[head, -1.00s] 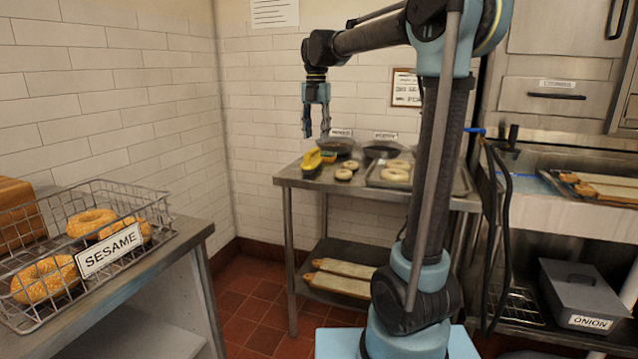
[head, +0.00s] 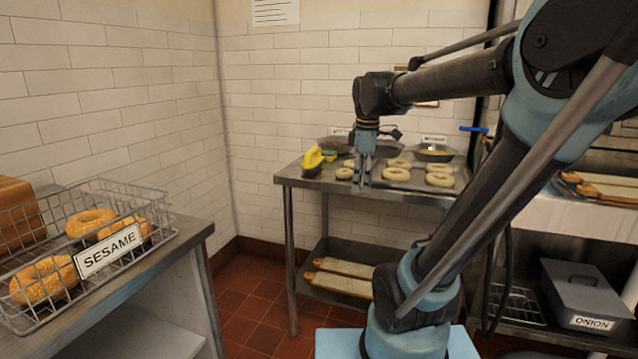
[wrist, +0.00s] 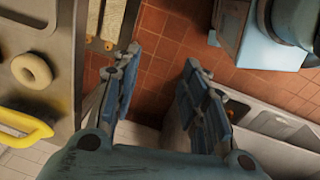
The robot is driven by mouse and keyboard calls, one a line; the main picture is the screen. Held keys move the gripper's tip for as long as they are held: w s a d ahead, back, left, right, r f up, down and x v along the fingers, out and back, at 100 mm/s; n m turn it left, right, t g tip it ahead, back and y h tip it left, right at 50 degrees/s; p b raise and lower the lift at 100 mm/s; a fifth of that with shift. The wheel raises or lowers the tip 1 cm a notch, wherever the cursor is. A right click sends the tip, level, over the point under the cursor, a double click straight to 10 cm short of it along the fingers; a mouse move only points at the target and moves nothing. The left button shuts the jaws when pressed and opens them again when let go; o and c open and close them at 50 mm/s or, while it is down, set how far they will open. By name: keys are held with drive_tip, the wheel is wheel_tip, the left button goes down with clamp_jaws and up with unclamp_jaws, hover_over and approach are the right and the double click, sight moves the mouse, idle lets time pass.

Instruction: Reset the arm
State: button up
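My gripper (head: 364,181) hangs pointing down in the head view, in front of the back steel table (head: 307,182). In the wrist view my gripper (wrist: 155,88) shows two blue fingers spread apart with red floor between them. Nothing is held. A plain bagel (wrist: 32,69) on the table and a yellow handle (wrist: 25,128) lie left of the fingers in the wrist view.
A wire basket labelled SESAME (head: 165,233) with bagels stands on the left counter. A tray of pale bagels (head: 397,174) and bowls (head: 436,152) are on the back table. A grey ONION box (head: 586,290) sits on the lower right shelf. Open red floor (head: 255,290) lies between.

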drive_tip(key=s+d+f+m, duration=0.3)
drive_tip(key=s+f+m, duration=0.4)
drive_tip(key=f, duration=0.2)
drive_tip(key=s+d+f+m+t, duration=0.1)
drive_tip(key=s+d+f+m, duration=0.2)
drive_tip(key=s+f+m, duration=0.5)
drive_tip(key=shift+d+f, duration=0.25)
drive_tip(key=shift+f, duration=0.25)
drive_tip(key=shift+w+f, duration=0.2)
drive_tip(key=shift+w, duration=0.25)
